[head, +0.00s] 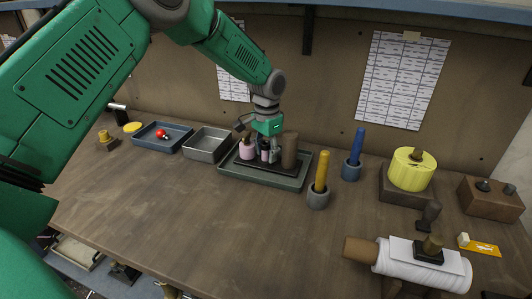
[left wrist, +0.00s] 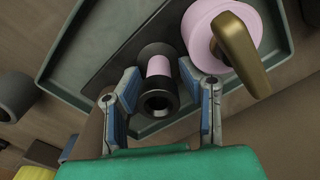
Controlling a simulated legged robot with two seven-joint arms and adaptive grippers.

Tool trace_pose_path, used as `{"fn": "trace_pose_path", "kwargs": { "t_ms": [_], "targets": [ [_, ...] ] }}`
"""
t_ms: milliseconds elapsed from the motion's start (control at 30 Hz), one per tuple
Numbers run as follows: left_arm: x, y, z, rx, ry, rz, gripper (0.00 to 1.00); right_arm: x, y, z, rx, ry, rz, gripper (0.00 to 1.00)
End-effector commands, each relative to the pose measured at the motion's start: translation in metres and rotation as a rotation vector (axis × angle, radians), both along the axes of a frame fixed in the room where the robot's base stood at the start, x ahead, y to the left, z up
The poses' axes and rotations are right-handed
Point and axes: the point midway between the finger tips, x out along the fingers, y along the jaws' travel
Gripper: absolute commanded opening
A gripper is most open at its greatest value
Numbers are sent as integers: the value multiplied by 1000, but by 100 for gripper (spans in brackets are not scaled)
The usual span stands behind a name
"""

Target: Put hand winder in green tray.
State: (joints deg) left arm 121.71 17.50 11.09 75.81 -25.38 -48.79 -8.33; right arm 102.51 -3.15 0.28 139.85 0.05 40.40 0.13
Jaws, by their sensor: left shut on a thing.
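The green tray (head: 262,181) stands mid-table towards the back. Its rim also shows in the left wrist view (left wrist: 62,40). The hand winder (head: 247,154), with a dark base plate, pink roll, brass crank and black-and-pink post, is inside the tray's outline. Its pink roll shows in the left wrist view (left wrist: 240,20). I cannot tell whether its base touches the tray floor. My left gripper (head: 266,152) points down over the tray. Its fingers (left wrist: 158,85) are shut on the winder's post. My right gripper is not in view.
A brown cylinder (head: 289,150) stands at the tray's right end. A grey tray (head: 207,146) and a blue tray (head: 163,138) with a red item are to the left. Yellow (head: 321,172) and blue (head: 356,147) rods stand in cups to the right. The front middle table is clear.

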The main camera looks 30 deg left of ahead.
Motion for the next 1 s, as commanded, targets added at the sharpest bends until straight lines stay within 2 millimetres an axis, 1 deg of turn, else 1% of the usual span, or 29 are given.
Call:
{"fn": "trace_pose_path", "kwargs": {
  "t_ms": [267, 300, 333, 367, 633, 733, 867, 1000],
  "targets": [
    [0, 4, -3, -5, 0, 0, 0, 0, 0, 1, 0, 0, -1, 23],
    [0, 5, -4, -6, 0, 0, 41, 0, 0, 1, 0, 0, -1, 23],
    [0, 5, -4, -6, 0, 0, 52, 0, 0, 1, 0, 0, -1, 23],
    [0, 5, -4, -6, 0, 0, 55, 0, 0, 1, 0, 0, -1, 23],
    [0, 4, -3, -5, 0, 0, 55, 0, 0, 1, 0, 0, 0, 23],
    [0, 2, 2, -3, -1, 0, 55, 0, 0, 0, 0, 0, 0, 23],
    [1, 1, 21, -2, -5, -1, 55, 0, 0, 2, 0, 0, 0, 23],
    [1, 3, 45, -3, -3, 0, 55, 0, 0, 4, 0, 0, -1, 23]
  ]
}}
